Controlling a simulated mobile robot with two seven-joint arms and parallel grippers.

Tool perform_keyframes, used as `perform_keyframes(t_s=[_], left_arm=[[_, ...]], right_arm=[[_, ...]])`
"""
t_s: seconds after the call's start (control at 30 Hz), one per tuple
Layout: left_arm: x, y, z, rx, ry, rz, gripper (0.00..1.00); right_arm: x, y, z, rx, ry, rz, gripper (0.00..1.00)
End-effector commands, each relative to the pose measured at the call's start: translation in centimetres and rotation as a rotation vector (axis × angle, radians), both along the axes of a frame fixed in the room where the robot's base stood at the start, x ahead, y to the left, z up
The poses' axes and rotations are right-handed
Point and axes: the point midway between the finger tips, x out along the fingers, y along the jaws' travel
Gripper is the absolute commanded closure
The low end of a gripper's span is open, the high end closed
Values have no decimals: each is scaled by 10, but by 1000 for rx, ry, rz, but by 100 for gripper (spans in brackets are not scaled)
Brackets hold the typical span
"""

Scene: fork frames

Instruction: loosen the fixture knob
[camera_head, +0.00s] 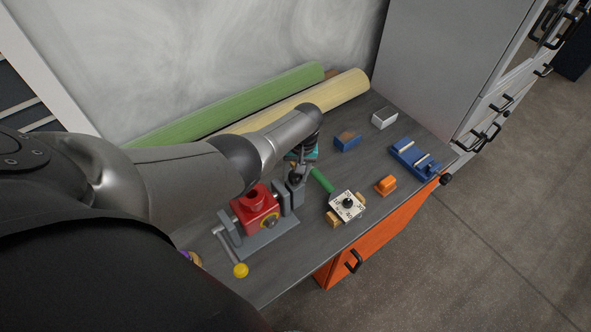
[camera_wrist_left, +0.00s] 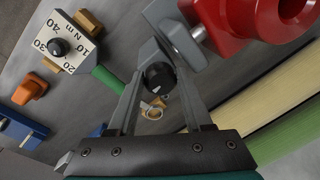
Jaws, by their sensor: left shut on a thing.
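The fixture knob is a small black ribbed knob (camera_wrist_left: 159,76) on a grey block beside the red vise. My left gripper (camera_wrist_left: 155,82) is shut on this knob, with one finger on each side of it in the left wrist view. In the head view my left gripper (camera_head: 297,174) points down at the grey block (camera_head: 291,196), at the right end of the red vise (camera_head: 250,200). The knob is mostly hidden there by the fingers. The red vise also shows in the left wrist view (camera_wrist_left: 245,22). My right gripper is not in view.
Right of the gripper stand a white dial plate (camera_head: 341,208) with a black knob, a green rod (camera_head: 322,180) and an orange block (camera_head: 386,185). Blue pieces (camera_head: 347,141) (camera_head: 408,160) lie farther right. Green (camera_head: 230,104) and cream rolls (camera_head: 345,90) lie along the wall.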

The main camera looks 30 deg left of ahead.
Motion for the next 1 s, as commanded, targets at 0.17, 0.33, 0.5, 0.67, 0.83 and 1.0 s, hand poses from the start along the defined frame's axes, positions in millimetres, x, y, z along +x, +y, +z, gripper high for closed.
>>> perform_keyframes(t_s=[0.17, 0.33, 0.5, 0.67, 0.83, 1.0], left_arm=[[-2, -1, -2, -1, 4, -1, 37], [-2, 0, -1, 0, 4, -1, 19], [-2, 1, -1, 2, 4, -1, 19], [-2, 2, -1, 4, 4, -21, 19], [-2, 3, -1, 7, 5, -146, 19], [-2, 3, -1, 7, 3, -359, 19]], right_arm=[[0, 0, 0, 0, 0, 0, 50], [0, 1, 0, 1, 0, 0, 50], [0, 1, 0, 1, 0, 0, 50], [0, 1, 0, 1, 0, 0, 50], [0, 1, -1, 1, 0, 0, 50], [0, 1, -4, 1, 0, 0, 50]])
